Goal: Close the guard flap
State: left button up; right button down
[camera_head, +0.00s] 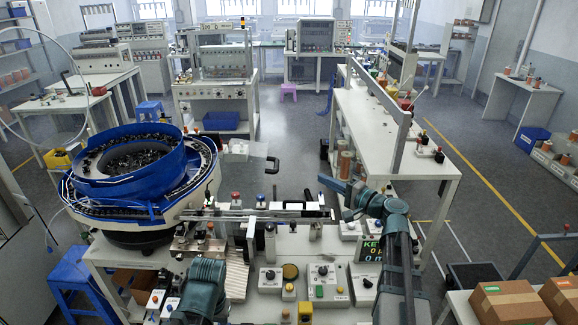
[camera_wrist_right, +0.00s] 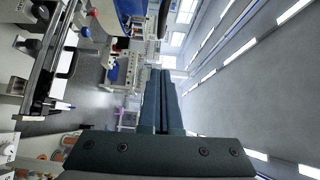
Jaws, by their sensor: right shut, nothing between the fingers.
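The guard flap (camera_head: 246,157) appears as a clear panel just right of the blue bowl feeder (camera_head: 128,165). It stands raised above the linear track (camera_head: 255,213), with a black handle (camera_head: 273,165) at its right end. The black handle also seems to show at the top of the right wrist view (camera_wrist_right: 163,18). My right gripper (camera_head: 324,181) is shut and empty, to the right of the handle and apart from it, pointing left. Its closed fingers show in the right wrist view (camera_wrist_right: 160,74). Part of my left arm shows at the bottom; its gripper does not show.
A control panel (camera_head: 323,275) with knobs and buttons sits on the front bench. A long side bench (camera_head: 390,130) with a grey rail stands behind my right arm. Cardboard boxes (camera_head: 508,302) are at the lower right. Floor behind the flap is open.

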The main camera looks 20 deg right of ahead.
jog(key=s+a+x, duration=0.1)
jog(key=a+x, duration=0.1)
jog(key=x, duration=1)
jog(key=shift+a, duration=0.5)
jog(key=shift+w, duration=0.1)
